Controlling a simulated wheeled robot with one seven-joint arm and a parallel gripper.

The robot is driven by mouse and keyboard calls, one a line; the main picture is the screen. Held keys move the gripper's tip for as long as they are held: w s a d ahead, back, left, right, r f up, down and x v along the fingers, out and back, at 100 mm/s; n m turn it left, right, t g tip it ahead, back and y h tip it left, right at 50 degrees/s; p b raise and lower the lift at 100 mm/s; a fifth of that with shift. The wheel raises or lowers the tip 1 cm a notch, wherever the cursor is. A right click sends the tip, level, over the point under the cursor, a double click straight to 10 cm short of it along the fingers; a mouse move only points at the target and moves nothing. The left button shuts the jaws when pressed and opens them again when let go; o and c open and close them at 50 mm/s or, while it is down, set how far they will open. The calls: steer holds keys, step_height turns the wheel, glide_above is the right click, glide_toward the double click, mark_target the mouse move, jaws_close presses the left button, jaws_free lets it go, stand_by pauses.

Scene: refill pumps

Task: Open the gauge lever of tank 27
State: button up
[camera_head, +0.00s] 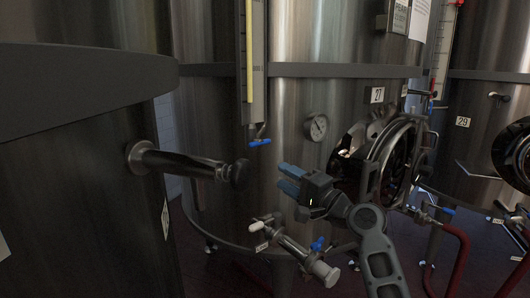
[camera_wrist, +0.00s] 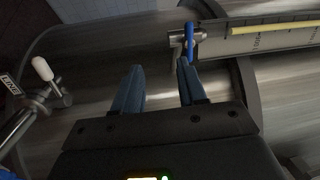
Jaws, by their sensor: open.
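Tank 27 (camera_head: 290,110) is the large steel tank in the middle of the head view, with its number plate (camera_head: 377,95) above the round door. Its level gauge (camera_head: 254,70) is an upright scale with a yellow strip. The blue gauge lever (camera_head: 260,142) sits at the gauge's lower end. In the wrist view the lever (camera_wrist: 189,42) lies just beyond the tip of the right finger, beside the gauge scale (camera_wrist: 270,35). My gripper (camera_head: 289,180) has blue fingers, is open and empty, and is below and right of the lever in the head view. In the wrist view my fingers (camera_wrist: 158,74) are spread apart.
A dial (camera_head: 319,127) and an open round door (camera_head: 392,160) are to the right. A pipe (camera_head: 185,163) juts from the left tank. Tank 29 (camera_head: 485,100) is at right.

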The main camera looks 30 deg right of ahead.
steer(key=y, duration=0.1)
glide_toward(263, 144)
steer(key=w, duration=0.2)
steer(key=x, duration=0.4)
steer(key=p+x, duration=0.1)
steer(key=x, duration=0.2)
steer(key=shift+a+r, duration=0.1)
steer(key=shift+a, duration=0.2)
jaws_close()
